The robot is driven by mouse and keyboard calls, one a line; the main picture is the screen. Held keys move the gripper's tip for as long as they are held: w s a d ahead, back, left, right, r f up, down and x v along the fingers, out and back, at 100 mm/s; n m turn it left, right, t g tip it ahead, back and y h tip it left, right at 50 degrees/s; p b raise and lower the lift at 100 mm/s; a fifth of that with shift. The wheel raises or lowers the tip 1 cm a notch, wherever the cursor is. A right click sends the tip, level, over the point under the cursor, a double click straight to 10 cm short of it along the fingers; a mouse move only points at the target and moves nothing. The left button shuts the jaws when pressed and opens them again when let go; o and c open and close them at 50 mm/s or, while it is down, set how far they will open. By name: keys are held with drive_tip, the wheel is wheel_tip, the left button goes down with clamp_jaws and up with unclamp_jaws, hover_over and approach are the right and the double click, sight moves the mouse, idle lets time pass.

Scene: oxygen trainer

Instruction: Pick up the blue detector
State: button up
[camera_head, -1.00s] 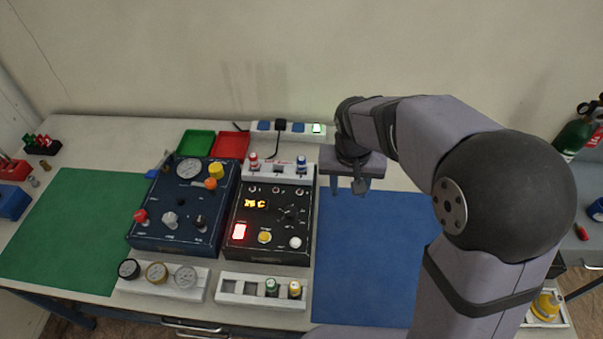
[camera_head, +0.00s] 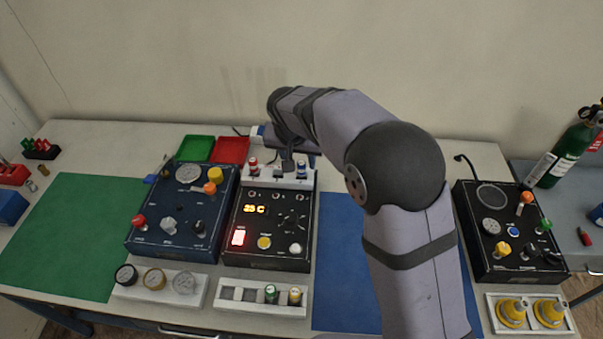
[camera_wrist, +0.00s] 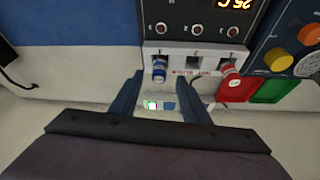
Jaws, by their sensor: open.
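The blue detector (camera_head: 301,167) stands in the right part of a white rack (camera_head: 276,172) behind the black panel. In the wrist view the blue detector (camera_wrist: 159,71) shows its blue and white body in the rack's left slot. My gripper (camera_wrist: 160,78) is open and empty, with its two dark blue fingers spread on either side of the blue detector in the picture. I cannot tell the height gap between them. In the head view my arm reaches to just behind the rack and the fingers are mostly hidden.
A red detector (camera_head: 253,166) stands at the rack's other end. The black panel (camera_head: 268,222) is in front, with a dark blue panel (camera_head: 180,217) on its left. Red (camera_head: 231,150) and green trays (camera_head: 196,148) lie behind. The blue mat (camera_head: 340,262) looks bare.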

sight(301, 164)
drive_tip(key=shift+p+x, duration=1.5)
drive_tip(key=shift+x, duration=1.05)
drive_tip(key=shift+w, duration=0.15)
drive_tip(key=shift+c, duration=0.3)
clamp_jaws()
